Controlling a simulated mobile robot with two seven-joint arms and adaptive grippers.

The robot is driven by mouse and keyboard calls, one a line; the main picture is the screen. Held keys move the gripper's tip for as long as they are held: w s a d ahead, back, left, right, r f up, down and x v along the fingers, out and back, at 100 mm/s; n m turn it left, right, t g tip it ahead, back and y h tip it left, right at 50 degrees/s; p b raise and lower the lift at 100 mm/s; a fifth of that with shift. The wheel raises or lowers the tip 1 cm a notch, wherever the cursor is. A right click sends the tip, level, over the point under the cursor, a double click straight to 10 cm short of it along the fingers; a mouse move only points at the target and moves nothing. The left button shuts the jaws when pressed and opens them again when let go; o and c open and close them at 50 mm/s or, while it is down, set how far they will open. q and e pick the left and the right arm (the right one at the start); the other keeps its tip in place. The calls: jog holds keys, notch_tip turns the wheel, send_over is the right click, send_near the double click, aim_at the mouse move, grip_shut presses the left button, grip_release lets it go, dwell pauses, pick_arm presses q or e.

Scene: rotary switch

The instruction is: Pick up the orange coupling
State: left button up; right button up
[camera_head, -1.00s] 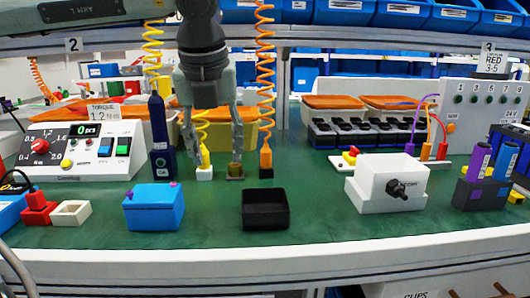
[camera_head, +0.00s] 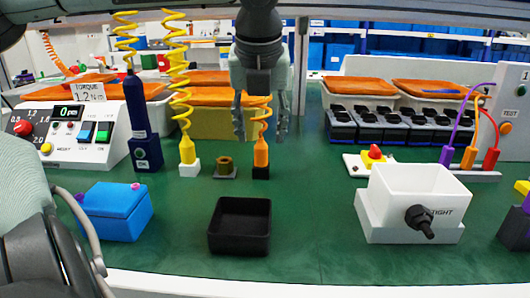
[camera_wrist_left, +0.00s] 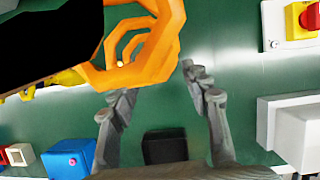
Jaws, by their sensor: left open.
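The orange coupling (camera_head: 261,154) stands upright in a small black base (camera_head: 261,173) on the green bench, with an orange coiled hose rising from its top. My left gripper (camera_head: 261,138) points down, open, with one finger on each side of the hose and the coupling's upper end in the head view. It holds nothing, and I cannot tell how far the fingers are from the coupling in depth. In the left wrist view, large orange coils (camera_wrist_left: 150,45) fill the space above and left of the open fingers (camera_wrist_left: 158,85). My right gripper does not show.
A yellow coupling (camera_head: 187,150) and a brass fitting (camera_head: 225,166) stand close on the left. A black tray (camera_head: 240,226) lies in front, a white box with a black knob (camera_head: 415,200) to the right, a blue box (camera_head: 117,210) to the left.

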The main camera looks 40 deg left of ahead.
aim_at(261, 144)
pick_arm(q)
jog(key=x, duration=0.5)
jog(key=shift+s+d+f, duration=0.1)
grip_shut()
